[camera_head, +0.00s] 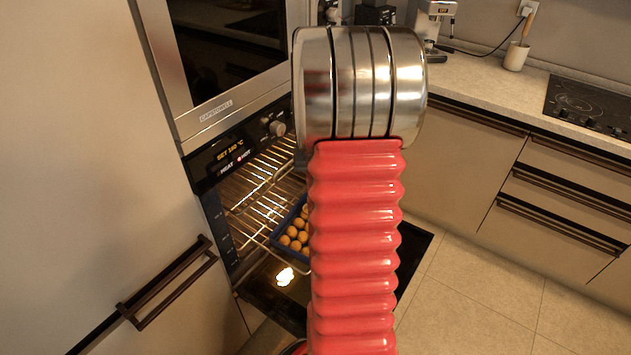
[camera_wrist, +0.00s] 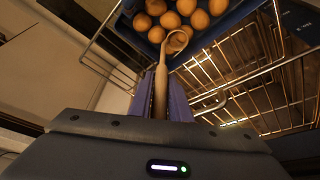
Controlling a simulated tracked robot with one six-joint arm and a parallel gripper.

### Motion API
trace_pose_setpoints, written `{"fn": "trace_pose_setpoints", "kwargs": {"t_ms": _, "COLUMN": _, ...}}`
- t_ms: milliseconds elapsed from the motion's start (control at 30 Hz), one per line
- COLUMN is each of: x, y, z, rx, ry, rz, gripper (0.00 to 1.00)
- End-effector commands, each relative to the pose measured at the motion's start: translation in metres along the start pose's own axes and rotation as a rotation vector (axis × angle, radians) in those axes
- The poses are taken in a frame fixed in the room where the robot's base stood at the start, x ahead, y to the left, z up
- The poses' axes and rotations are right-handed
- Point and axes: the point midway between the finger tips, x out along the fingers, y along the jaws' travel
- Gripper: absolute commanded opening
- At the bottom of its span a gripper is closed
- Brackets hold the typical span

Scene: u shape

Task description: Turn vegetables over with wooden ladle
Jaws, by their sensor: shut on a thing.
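In the wrist view my gripper (camera_wrist: 161,92) is shut on the handle of the wooden ladle (camera_wrist: 162,72), which sits between its purple fingers. The ladle's rounded, looped head (camera_wrist: 177,41) overlaps the near edge of the dark blue tray (camera_wrist: 206,38). I cannot tell whether it touches the vegetables. Several round, brown vegetables (camera_wrist: 170,19) lie in the tray. The head view shows the tray (camera_head: 274,237) on a rack in the open oven, with the vegetables (camera_head: 297,234) partly hidden behind my red arm. My gripper and the ladle are hidden there.
Wire oven racks (camera_wrist: 255,85) lie close to the tray and my gripper. The oven door (camera_head: 415,250) hangs open. A fridge-side cabinet (camera_head: 80,150) stands left. A counter (camera_head: 490,75) with a utensil pot (camera_head: 516,56) and cooktop (camera_head: 590,105) is right. The floor (camera_head: 480,300) is clear.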

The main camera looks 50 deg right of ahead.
Motion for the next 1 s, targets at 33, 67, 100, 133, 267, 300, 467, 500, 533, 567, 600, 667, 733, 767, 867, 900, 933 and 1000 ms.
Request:
{"fn": "trace_pose_setpoints", "kwargs": {"t_ms": 33, "x": -0.001, "y": -0.001, "z": 0.0, "rx": -0.001, "ry": 0.001, "rz": 0.0, "gripper": 0.0}}
{"fn": "trace_pose_setpoints", "kwargs": {"t_ms": 67, "x": -0.001, "y": -0.001, "z": 0.001, "rx": -0.001, "ry": 0.001, "rz": 0.0, "gripper": 0.0}}
{"fn": "trace_pose_setpoints", "kwargs": {"t_ms": 100, "x": -0.001, "y": -0.002, "z": 0.002, "rx": -0.002, "ry": 0.001, "rz": 0.0, "gripper": 0.0}}
{"fn": "trace_pose_setpoints", "kwargs": {"t_ms": 133, "x": -0.002, "y": -0.003, "z": 0.003, "rx": -0.002, "ry": 0.001, "rz": 0.0, "gripper": 0.0}}
{"fn": "trace_pose_setpoints", "kwargs": {"t_ms": 267, "x": -0.005, "y": -0.008, "z": 0.009, "rx": -0.001, "ry": 0.001, "rz": 0.0, "gripper": 0.0}}
{"fn": "trace_pose_setpoints", "kwargs": {"t_ms": 300, "x": -0.005, "y": -0.009, "z": 0.011, "rx": -0.001, "ry": 0.001, "rz": 0.0, "gripper": 0.0}}
{"fn": "trace_pose_setpoints", "kwargs": {"t_ms": 467, "x": -0.009, "y": -0.015, "z": 0.019, "rx": -0.001, "ry": 0.001, "rz": -0.001, "gripper": 0.0}}
{"fn": "trace_pose_setpoints", "kwargs": {"t_ms": 500, "x": -0.009, "y": -0.017, "z": 0.021, "rx": -0.002, "ry": 0.001, "rz": -0.001, "gripper": 0.0}}
{"fn": "trace_pose_setpoints", "kwargs": {"t_ms": 533, "x": -0.01, "y": -0.018, "z": 0.023, "rx": -0.002, "ry": 0.001, "rz": -0.001, "gripper": 0.0}}
{"fn": "trace_pose_setpoints", "kwargs": {"t_ms": 567, "x": -0.011, "y": -0.019, "z": 0.024, "rx": -0.003, "ry": 0.001, "rz": 0.0, "gripper": 0.0}}
{"fn": "trace_pose_setpoints", "kwargs": {"t_ms": 600, "x": -0.011, "y": -0.02, "z": 0.026, "rx": -0.003, "ry": 0.001, "rz": 0.0, "gripper": 0.0}}
{"fn": "trace_pose_setpoints", "kwargs": {"t_ms": 667, "x": -0.013, "y": -0.022, "z": 0.029, "rx": -0.002, "ry": 0.001, "rz": 0.0, "gripper": 0.0}}
{"fn": "trace_pose_setpoints", "kwargs": {"t_ms": 733, "x": -0.014, "y": -0.025, "z": 0.032, "rx": -0.002, "ry": 0.001, "rz": -0.001, "gripper": 0.0}}
{"fn": "trace_pose_setpoints", "kwargs": {"t_ms": 767, "x": -0.015, "y": -0.026, "z": 0.034, "rx": -0.002, "ry": 0.002, "rz": -0.001, "gripper": 0.0}}
{"fn": "trace_pose_setpoints", "kwargs": {"t_ms": 867, "x": -0.017, "y": -0.029, "z": 0.038, "rx": -0.002, "ry": 0.002, "rz": -0.001, "gripper": 0.0}}
{"fn": "trace_pose_setpoints", "kwargs": {"t_ms": 900, "x": -0.017, "y": -0.031, "z": 0.041, "rx": -0.003, "ry": 0.001, "rz": -0.001, "gripper": 0.0}}
{"fn": "trace_pose_setpoints", "kwargs": {"t_ms": 933, "x": -0.018, "y": -0.032, "z": 0.042, "rx": -0.003, "ry": 0.001, "rz": -0.001, "gripper": 0.0}}
{"fn": "trace_pose_setpoints", "kwargs": {"t_ms": 1000, "x": -0.019, "y": -0.034, "z": 0.045, "rx": -0.002, "ry": 0.001, "rz": -0.001, "gripper": 0.0}}
